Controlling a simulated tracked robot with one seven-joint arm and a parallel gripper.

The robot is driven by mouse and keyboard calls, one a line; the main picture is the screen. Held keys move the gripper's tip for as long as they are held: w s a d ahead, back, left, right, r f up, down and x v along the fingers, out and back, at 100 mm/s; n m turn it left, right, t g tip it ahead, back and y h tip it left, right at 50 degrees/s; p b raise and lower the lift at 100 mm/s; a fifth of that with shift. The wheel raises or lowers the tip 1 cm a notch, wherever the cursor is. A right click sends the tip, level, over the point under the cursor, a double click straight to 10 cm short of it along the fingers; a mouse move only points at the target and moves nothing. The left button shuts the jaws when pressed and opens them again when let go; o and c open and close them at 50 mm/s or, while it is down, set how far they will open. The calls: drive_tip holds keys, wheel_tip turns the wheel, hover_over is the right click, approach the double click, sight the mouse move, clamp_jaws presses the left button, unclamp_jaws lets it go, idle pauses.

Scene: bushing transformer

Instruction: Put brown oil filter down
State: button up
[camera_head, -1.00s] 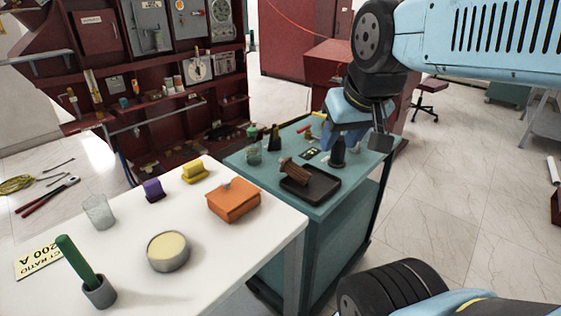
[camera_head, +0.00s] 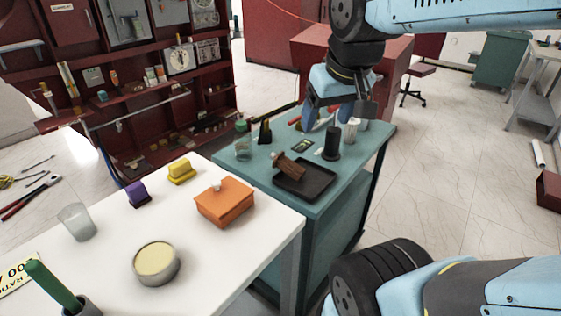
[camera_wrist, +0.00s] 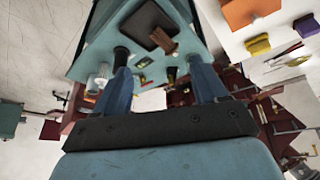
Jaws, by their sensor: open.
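A brown ribbed cylinder, which looks like the brown oil filter (camera_head: 291,168), lies on its side with one end on a black tray (camera_head: 312,189) on the teal cart. It also shows in the wrist view (camera_wrist: 162,40) beyond the fingers. My gripper (camera_head: 327,114) is open and empty above the back part of the cart, apart from the filter. In the wrist view my two blue fingers (camera_wrist: 162,70) stand wide apart with nothing held between them.
On the teal cart (camera_head: 345,178), a black cylinder (camera_head: 332,144) and a white ribbed one (camera_head: 351,131) stand behind the tray. A jar (camera_head: 243,149) stands at its left. The white table (camera_head: 200,252) in front holds an orange box (camera_head: 225,203) and a round tin (camera_head: 156,264).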

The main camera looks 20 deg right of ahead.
drive_tip(key=shift+o, duration=0.3)
drive_tip(key=w+f+n+g, duration=0.2)
drive_tip(key=w, duration=0.5)
drive_tip(key=w+a+f+n+g+h, duration=0.1)
drive_tip(key=w+f+g, duration=0.1)
drive_tip(key=w, duration=0.5)
drive_tip(key=shift+a+n+g, duration=0.2)
drive_tip(key=shift+n+g, duration=0.2)
drive_tip(key=n+g+h, duration=0.2)
drive_tip(key=n+g, duration=0.1)
drive_tip(key=g, duration=0.1)
approach(286, 158)
drive_tip(key=x, duration=1.2)
drive_tip(key=shift+s+f, duration=0.15)
drive_tip(key=shift+f, duration=0.2)
drive_tip(key=shift+c, duration=0.2)
drive_tip(key=c, duration=1.2)
